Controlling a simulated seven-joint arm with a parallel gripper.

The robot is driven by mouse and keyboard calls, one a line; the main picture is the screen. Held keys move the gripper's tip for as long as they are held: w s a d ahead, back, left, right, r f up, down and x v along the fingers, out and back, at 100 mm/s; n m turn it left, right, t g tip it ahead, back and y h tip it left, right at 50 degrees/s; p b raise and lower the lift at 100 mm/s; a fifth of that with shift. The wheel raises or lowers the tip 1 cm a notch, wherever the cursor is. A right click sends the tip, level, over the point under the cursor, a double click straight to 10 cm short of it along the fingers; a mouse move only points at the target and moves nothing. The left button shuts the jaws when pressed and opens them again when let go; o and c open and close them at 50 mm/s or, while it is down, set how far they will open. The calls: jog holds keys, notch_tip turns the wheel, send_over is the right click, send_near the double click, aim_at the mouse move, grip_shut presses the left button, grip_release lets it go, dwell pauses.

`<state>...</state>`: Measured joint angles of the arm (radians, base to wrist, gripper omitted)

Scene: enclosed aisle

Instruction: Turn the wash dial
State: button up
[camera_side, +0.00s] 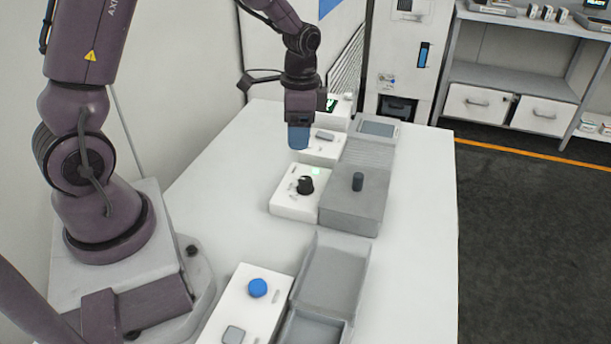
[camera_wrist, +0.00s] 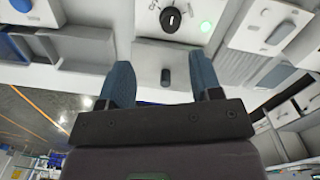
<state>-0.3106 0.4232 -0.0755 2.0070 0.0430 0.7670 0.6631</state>
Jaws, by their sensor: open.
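A black dial (camera_side: 305,185) with a pointer sits on a small white panel (camera_side: 284,206) on the worktop. A green light (camera_side: 315,171) glows on the panel behind the dial. The dial also shows at the top of the wrist view (camera_wrist: 170,19), with the green light (camera_wrist: 206,26) to its right. Its lettering is too small to read. My gripper (camera_side: 299,136) hangs above the worktop, behind and above the dial in the side view, apart from it. Its blue fingers (camera_wrist: 163,82) are open and empty in the wrist view, below the dial.
A grey block (camera_side: 342,213) with an upright dark peg (camera_side: 357,181) adjoins the dial panel on the right. A white panel with a grey oblong control (camera_side: 324,136) is behind. A blue knob (camera_side: 257,288) and grey tray (camera_side: 334,270) are in front. Worktop left of the dial is clear.

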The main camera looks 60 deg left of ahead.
aim_at(306, 179)
jog(key=f, duration=0.4)
jog(key=w+f+m, duration=0.1)
jog(key=f, duration=0.3)
jog(key=f+m, duration=0.1)
jog(key=f, duration=0.3)
jog(key=shift+w+a+f+t, duration=0.1)
jog(key=shift+w+f+t, duration=0.1)
jog(key=shift+w+t, duration=0.1)
jog(key=shift+c, duration=0.2)
jog(key=c, duration=0.9)
